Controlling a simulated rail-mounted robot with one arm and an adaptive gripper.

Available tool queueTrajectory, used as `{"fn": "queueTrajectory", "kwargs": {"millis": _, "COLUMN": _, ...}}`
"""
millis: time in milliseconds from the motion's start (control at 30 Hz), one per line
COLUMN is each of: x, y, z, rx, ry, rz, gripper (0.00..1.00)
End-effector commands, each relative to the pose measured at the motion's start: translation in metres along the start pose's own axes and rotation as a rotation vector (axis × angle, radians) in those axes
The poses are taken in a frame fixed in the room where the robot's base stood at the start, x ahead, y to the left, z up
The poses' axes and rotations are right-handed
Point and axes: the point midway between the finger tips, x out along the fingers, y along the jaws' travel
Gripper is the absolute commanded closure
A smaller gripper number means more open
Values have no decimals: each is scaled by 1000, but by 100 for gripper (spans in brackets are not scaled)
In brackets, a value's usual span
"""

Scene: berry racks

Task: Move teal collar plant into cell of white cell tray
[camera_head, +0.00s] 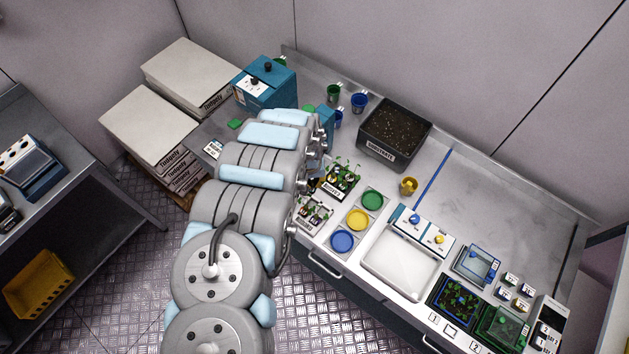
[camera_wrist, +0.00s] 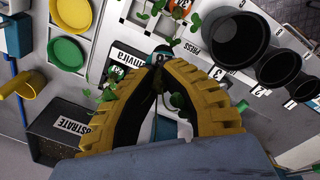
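My gripper's yellow ribbed fingers (camera_wrist: 160,66) come together at the tips in the wrist view. A teal collar (camera_wrist: 161,54) shows right at the tips, with green leaves and a thin dark stem around and between the fingers. The fingers appear shut on this teal collar plant; its lower part is hidden. The white cell tray (camera_head: 301,217) with small plants stands near the bench's front edge in the head view; part of it also shows beyond the tips in the wrist view (camera_wrist: 143,12). My arm hides the gripper in the head view.
A black tray of seedlings (camera_head: 356,180) stands behind the white tray. Green, yellow and blue dishes (camera_head: 358,219) lie to the right. The substrate bin (camera_head: 423,152) is at the back. Black cups (camera_wrist: 236,38) stand close to the fingers. The back right bench is largely clear.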

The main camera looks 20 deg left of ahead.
Motion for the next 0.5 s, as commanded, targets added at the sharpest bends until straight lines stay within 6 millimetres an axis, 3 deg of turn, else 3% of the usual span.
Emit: {"fn": "queueTrajectory", "kwargs": {"millis": 500, "x": 35, "y": -2, "z": 0, "rx": -1, "ry": 1, "rz": 1, "gripper": 100}}
